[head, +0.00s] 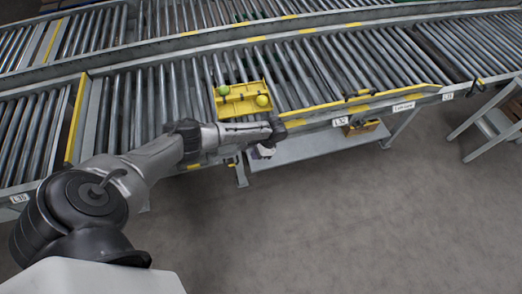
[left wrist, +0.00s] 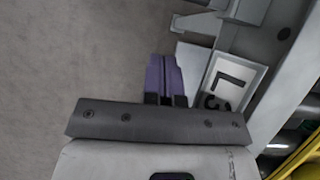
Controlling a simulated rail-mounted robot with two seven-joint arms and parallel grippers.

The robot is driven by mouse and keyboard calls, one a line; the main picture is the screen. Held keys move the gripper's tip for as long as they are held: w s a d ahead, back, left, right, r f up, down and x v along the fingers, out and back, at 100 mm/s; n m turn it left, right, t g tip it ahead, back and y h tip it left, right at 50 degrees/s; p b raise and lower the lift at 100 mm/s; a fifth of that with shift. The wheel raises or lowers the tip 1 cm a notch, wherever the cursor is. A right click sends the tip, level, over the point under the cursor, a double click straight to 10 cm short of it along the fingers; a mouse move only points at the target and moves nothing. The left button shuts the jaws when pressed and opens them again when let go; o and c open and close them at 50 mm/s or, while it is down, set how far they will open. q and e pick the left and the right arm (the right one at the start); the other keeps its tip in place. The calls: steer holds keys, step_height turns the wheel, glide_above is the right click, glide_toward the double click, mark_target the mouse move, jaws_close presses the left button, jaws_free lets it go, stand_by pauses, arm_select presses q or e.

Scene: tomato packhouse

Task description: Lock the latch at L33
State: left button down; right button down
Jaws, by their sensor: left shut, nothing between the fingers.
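My left gripper (head: 264,152) is at the near side rail of the conveyor, at the end of my left arm. In the left wrist view its purple fingers (left wrist: 164,72) are shut, with nothing between them. Beside them is a white label plate (left wrist: 221,84) starting "L3"; its last character is partly hidden by the gripper body. No latch at L33 can be made out in the head view. My right gripper is not visible.
Label L32 (head: 340,121) is on the rail to the right. A box (head: 361,128) is under the rail. The grey floor (head: 330,220) in front is clear.

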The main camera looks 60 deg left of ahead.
mark_target(238, 163)
arm_select(q)
steer(key=s, duration=0.1)
steer(key=s+a, duration=0.1)
steer(key=s, duration=0.1)
steer(key=s+f+b, duration=0.1)
steer(key=shift+s+a, duration=0.2)
steer(key=shift+s, duration=0.05)
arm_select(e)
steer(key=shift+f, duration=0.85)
arm_select(q)
steer(key=shift+s, duration=0.1)
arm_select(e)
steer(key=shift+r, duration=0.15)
